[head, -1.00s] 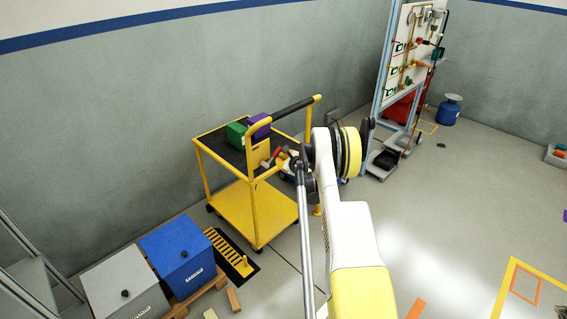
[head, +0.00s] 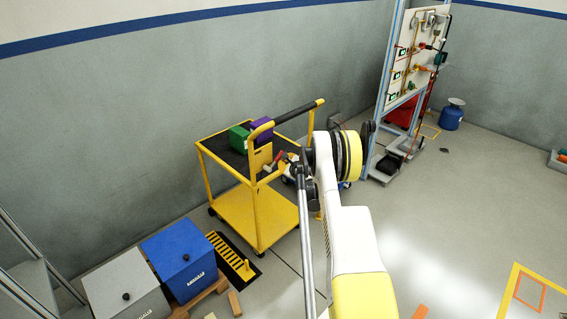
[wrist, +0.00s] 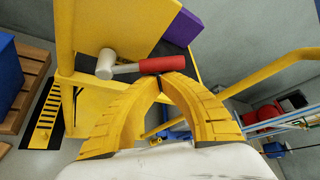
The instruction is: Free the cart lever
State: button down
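The yellow cart (head: 257,214) stands by the wall with a black top shelf. A mallet with a pale head (wrist: 106,64) and red handle (wrist: 162,65) lies by the shelf's near edge; it also shows in the head view (head: 273,164). My gripper (wrist: 160,82) has yellow fingers that arch together, their tips meeting just below the red handle in the wrist view. I see nothing held between them. Whether the tips touch the handle I cannot tell. In the head view my arm largely hides the gripper. I cannot clearly pick out the cart lever.
A green box (head: 239,137) and a purple box (head: 262,131) sit on the cart. A blue bin (head: 181,261) and a grey bin (head: 124,292) stand front left, beside a striped floor plate (head: 228,255). A pipe panel (head: 417,50) stands back right. Right floor is mostly clear.

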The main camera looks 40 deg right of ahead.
aim_at(278, 157)
jog(key=shift+r, duration=0.1)
jog(key=shift+a+r+n+h, duration=0.2)
jog(key=shift+a+r+n, duration=0.1)
jog(key=shift+a+r, duration=0.25)
jog(key=shift+a+r+n+h, duration=0.2)
jog(key=shift+a+r+n, duration=0.1)
jog(key=shift+r, duration=0.35)
jog(key=shift+a+r+n+t+h, duration=0.35)
jog(key=shift+a+n+t+h, duration=0.05)
jog(key=shift+n+t, duration=0.1)
jog(key=shift+s+a+r, duration=0.1)
jog(key=shift+a+r, duration=0.2)
jog(key=shift+a, duration=0.1)
jog(key=shift+a+r, duration=0.25)
jog(key=shift+a, duration=0.4)
jog(key=shift+a, duration=0.15)
